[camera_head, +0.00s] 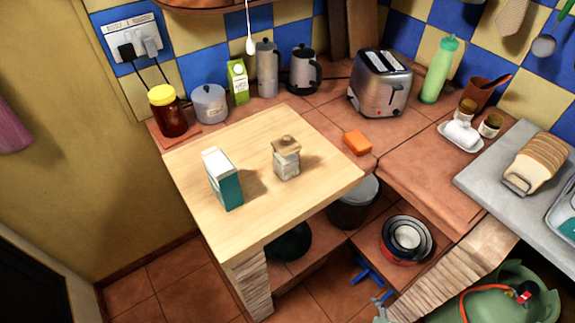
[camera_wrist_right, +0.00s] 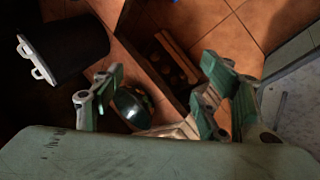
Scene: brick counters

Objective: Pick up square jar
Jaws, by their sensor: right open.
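The square jar (camera_head: 287,163), pale with a brown lid, stands upright on the light wooden top, right of a white and teal carton (camera_head: 223,180). The jar and carton are apart. My right gripper (camera_wrist_right: 160,92) shows in the right wrist view with its fingers spread wide and nothing between them touching. It points at the low area near the floor, and the jar is not in that view. My left gripper is in neither view.
The wooden top (camera_head: 235,228) has bare room around the jar. An orange sponge (camera_head: 358,142) lies on the tiled counter at its right. A toaster (camera_head: 380,83) and several containers stand behind. In the right wrist view, a dark pot (camera_wrist_right: 65,40) is at upper left.

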